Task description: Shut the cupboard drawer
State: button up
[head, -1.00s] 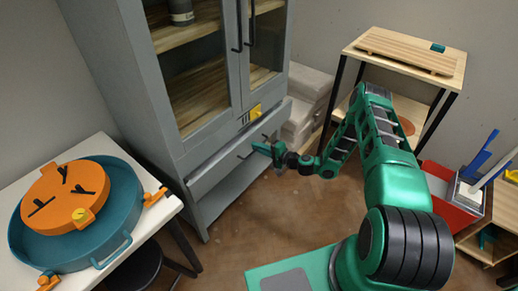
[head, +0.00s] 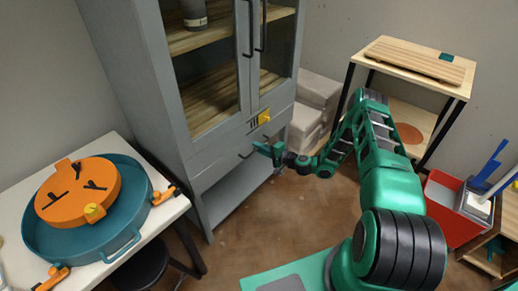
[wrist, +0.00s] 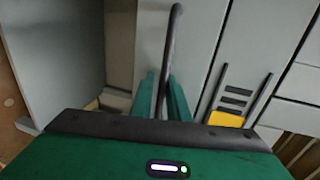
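The grey cupboard (head: 163,110) stands at the centre left in the head view, with glass doors above and a drawer below them. The drawer front (head: 218,170) looks flush or almost flush with the cupboard face; a small gap cannot be ruled out. My gripper (head: 268,152) is at the drawer front, by its dark bar handle. In the wrist view the dark handle (wrist: 170,50) runs between my two green fingers, which sit close on either side of it. Part of the handle is hidden behind the gripper.
A white table (head: 108,150) with a teal tray (head: 122,250) and an orange round object (head: 75,200) is at the left. A dark stool (head: 140,268) is below it. A wooden shelf unit (head: 385,45) and red bin (head: 440,195) stand at the right. A yellow tag (head: 263,117) is on the cupboard.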

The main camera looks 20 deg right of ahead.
jog(key=shift+w+a+r, duration=0.25)
jog(key=shift+w+r, duration=0.05)
jog(key=shift+r, duration=0.1)
jog(key=v, duration=1.1)
jog(key=shift+d+f, duration=0.2)
jog(key=shift+f, duration=0.2)
jog(key=shift+s, duration=0.15)
